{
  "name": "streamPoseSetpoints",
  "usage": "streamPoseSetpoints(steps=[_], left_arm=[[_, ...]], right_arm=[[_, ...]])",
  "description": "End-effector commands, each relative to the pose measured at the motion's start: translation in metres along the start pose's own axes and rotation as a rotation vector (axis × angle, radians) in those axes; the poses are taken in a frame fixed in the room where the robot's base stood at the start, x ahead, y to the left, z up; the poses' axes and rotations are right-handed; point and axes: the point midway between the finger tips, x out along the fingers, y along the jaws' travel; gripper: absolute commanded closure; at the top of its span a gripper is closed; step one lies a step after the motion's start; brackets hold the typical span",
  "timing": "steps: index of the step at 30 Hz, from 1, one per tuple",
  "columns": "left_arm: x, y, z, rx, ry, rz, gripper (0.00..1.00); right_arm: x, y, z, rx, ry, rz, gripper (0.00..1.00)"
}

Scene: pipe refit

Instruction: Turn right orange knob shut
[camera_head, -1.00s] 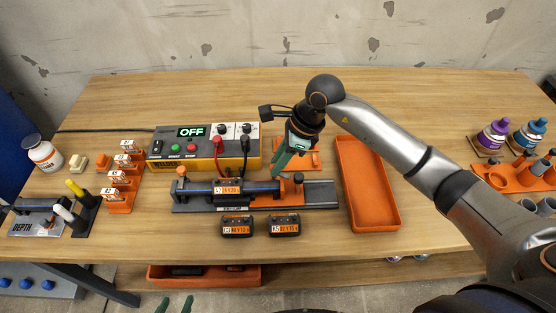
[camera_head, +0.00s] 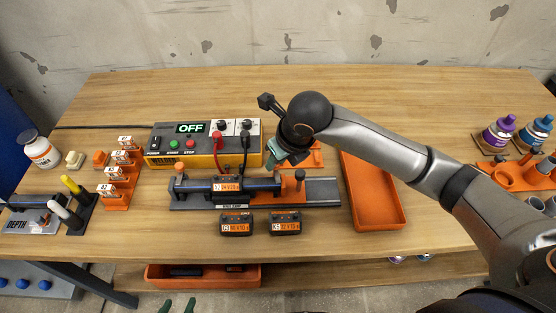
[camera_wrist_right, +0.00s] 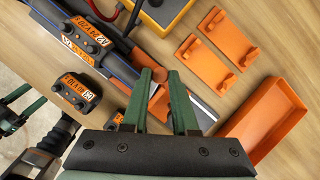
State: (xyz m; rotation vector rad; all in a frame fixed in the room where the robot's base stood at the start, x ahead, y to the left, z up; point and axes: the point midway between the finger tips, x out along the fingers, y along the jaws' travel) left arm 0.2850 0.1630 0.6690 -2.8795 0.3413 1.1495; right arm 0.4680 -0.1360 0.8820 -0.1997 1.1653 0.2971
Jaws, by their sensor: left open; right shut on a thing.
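The right orange knob (camera_head: 299,176) stands at the right end of the dark pipe clamp (camera_head: 325,192). In the right wrist view the orange knob (camera_wrist_right: 160,92) shows between the green fingers of my right gripper (camera_wrist_right: 161,78). That gripper (camera_head: 275,158) is shut on the knob, with its wrist tilted; its finger contact is partly hidden in the head view. A blue-black pipe with a labelled block (camera_head: 226,184) lies in the clamp. The left orange knob (camera_head: 179,167) stands at the other end. My left gripper (camera_head: 177,305) is open at the bottom edge, apart from everything.
A yellow control box (camera_head: 165,158) reading OFF stands behind the clamp, with red and black leads to the block. Two labelled blocks (camera_head: 237,226) (camera_head: 285,223) lie in front. An empty orange tray (camera_head: 375,200) is to the right. Orange label stands (camera_head: 117,190) are at left.

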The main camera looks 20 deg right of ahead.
Motion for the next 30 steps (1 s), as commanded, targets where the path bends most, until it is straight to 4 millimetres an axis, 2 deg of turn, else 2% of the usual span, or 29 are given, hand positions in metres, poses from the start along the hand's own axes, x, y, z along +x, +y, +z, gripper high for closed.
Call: streamPoseSetpoints(steps=[10,27,28,30], left_arm=[[0.0043,0.0063,-0.0074,0.003,0.019,0.015,0.41],[0.0055,0.0046,-0.0058,0.005,0.013,0.013,0.41],[0.0055,0.0045,-0.0057,0.005,0.013,0.012,0.41],[0.0056,0.0041,-0.0055,0.005,0.013,0.012,0.41]], right_arm=[[0.0002,0.0017,-0.0001,0.143,0.002,-0.059,1.00],[-0.0002,0.0020,0.0002,0.172,0.001,-0.070,1.00],[-0.0002,0.0020,0.0002,0.172,0.001,-0.070,0.72],[-0.0002,0.0020,0.0002,0.172,0.001,-0.070,0.64]])
